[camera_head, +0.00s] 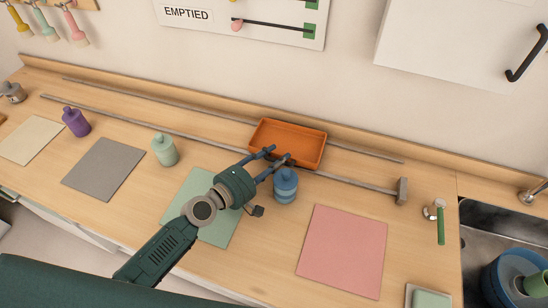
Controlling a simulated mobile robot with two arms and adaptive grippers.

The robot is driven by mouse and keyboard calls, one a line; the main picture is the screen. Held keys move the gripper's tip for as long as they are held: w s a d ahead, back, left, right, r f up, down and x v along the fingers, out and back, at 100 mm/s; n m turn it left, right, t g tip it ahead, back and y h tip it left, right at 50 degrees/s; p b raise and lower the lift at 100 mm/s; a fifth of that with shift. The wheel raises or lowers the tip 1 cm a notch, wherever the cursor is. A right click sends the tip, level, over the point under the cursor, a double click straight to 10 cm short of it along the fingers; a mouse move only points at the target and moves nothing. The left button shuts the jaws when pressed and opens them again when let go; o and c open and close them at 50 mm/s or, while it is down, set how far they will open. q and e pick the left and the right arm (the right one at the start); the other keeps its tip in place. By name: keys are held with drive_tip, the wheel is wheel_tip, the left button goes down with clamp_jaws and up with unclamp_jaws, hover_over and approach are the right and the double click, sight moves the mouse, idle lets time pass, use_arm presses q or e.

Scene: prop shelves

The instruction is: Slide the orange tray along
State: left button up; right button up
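The orange tray (296,139) is shallow and looks empty. It sits across two thin grey rails on the wooden counter, right of the middle of the rails. My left gripper (279,154) reaches in from the lower left. Its two dark fingers are spread apart with nothing visible between them, and their tips are at the tray's near edge. I cannot tell whether they touch it. The front rail (205,140) ends on the right at a grey block (402,191). My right gripper is not in view.
A blue bottle (286,188) stands close to the gripper's right side. A mint bottle (165,151) and a purple bottle (76,122) stand farther left. Flat mats, including a pink one (342,252), lie along the front. A sink (485,222) is at right.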

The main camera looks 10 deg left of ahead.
use_arm(q)
drive_tip(key=v, duration=1.2)
